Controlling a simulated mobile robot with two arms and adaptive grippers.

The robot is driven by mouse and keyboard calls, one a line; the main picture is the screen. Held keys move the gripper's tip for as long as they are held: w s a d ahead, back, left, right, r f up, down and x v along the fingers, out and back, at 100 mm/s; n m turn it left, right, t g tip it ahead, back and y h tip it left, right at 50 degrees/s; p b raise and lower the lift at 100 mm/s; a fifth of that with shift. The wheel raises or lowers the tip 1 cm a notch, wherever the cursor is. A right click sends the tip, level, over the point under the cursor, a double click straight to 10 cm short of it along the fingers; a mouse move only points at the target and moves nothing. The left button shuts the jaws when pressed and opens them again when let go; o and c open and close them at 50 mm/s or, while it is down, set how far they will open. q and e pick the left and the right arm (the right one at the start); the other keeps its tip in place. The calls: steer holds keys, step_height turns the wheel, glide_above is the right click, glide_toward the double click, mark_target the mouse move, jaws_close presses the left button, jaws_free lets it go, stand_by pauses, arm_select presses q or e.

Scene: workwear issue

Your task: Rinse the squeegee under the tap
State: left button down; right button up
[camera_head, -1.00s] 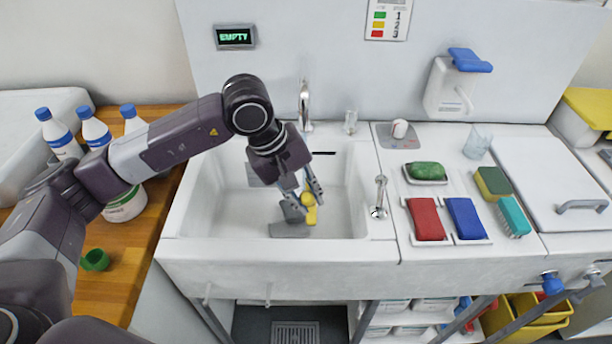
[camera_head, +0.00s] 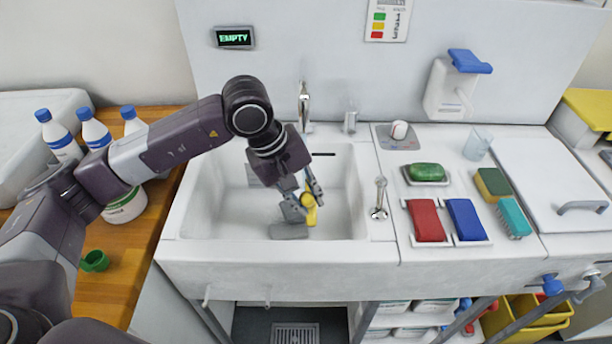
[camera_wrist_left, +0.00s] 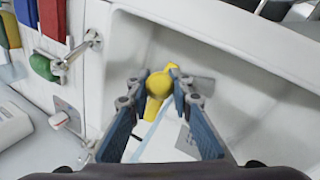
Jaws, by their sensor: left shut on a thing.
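My left gripper (camera_head: 307,195) reaches down into the white sink basin (camera_head: 235,210). It is shut on the yellow squeegee (camera_head: 311,215), low in the basin near the floor. The left wrist view shows the squeegee's yellow round end and shaft (camera_wrist_left: 159,84) between the two fingertips (camera_wrist_left: 160,78). A flat grey piece (camera_head: 289,231) lies beside it; I cannot tell whether it belongs to the squeegee. The chrome tap (camera_head: 304,102) stands at the back of the sink, behind the gripper. I see no water stream. My right gripper is not in view.
Right of the basin are a small chrome fitting (camera_head: 380,198), a red sponge (camera_head: 426,220), a blue sponge (camera_head: 466,219) and a green soap (camera_head: 427,172). Bottles (camera_head: 95,128) stand on the wooden counter (camera_head: 110,290) at left. The basin's left side is clear.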

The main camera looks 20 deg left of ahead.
arm_select(q)
steer(key=s+d+r, duration=0.1)
steer(key=s+r, duration=0.3)
steer(key=shift+s+d, duration=0.25)
steer(key=shift+s, duration=0.15)
stand_by(0.4)
steer(key=shift+r+p, duration=0.15)
steer(key=shift+p, duration=0.15)
